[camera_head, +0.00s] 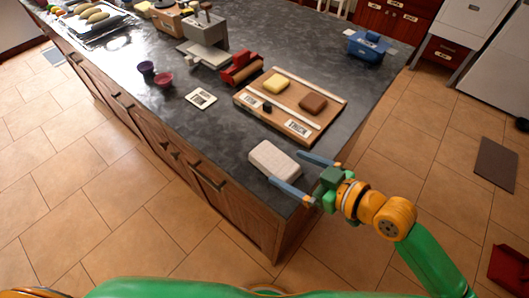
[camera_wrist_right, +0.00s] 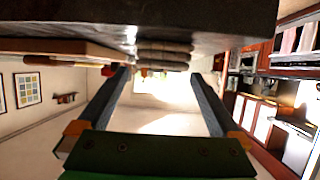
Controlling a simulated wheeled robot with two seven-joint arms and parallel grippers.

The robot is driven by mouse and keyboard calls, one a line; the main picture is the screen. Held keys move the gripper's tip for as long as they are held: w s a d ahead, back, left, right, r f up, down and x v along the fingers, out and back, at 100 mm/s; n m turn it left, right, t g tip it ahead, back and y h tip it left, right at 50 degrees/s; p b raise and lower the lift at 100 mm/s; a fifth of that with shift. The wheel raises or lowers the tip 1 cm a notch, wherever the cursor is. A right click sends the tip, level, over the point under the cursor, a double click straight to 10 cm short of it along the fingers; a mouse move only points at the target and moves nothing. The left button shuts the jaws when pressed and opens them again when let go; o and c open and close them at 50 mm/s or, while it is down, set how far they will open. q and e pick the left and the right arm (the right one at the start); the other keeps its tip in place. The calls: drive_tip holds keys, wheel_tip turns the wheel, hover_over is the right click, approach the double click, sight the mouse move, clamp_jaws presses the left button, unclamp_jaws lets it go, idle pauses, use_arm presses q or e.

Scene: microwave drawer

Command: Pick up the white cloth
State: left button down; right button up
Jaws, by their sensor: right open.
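The white cloth (camera_head: 275,160) is a folded, pale rectangle lying flat at the near right corner of the dark countertop. My right gripper (camera_head: 287,168) is open, with one finger on each side of the cloth's right end in the head view. In the right wrist view, the layered edge of the cloth (camera_wrist_right: 164,53) shows just beyond and between the open fingertips (camera_wrist_right: 160,72). The fingers look empty, and I cannot tell whether they touch the cloth. My left gripper is not in view.
A wooden board (camera_head: 290,128) with a yellow block (camera_head: 276,83) and a brown block (camera_head: 313,103) lies behind the cloth. A white card (camera_head: 201,98), purple and red cups, and a blue container (camera_head: 369,47) stand farther off. The counter left of the cloth is clear.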

sight(276, 161)
drive_tip(key=shift+w+a, duration=0.3)
drive_tip(key=shift+a, duration=0.05)
drive_tip(key=p+x, duration=0.1)
drive_tip(key=x, duration=0.4)
drive_tip(key=shift+a+f, duration=0.1)
drive_tip(key=shift+s, duration=0.1)
drive_tip(key=c, duration=0.7)
drive_tip(key=shift+c, duration=1.2)
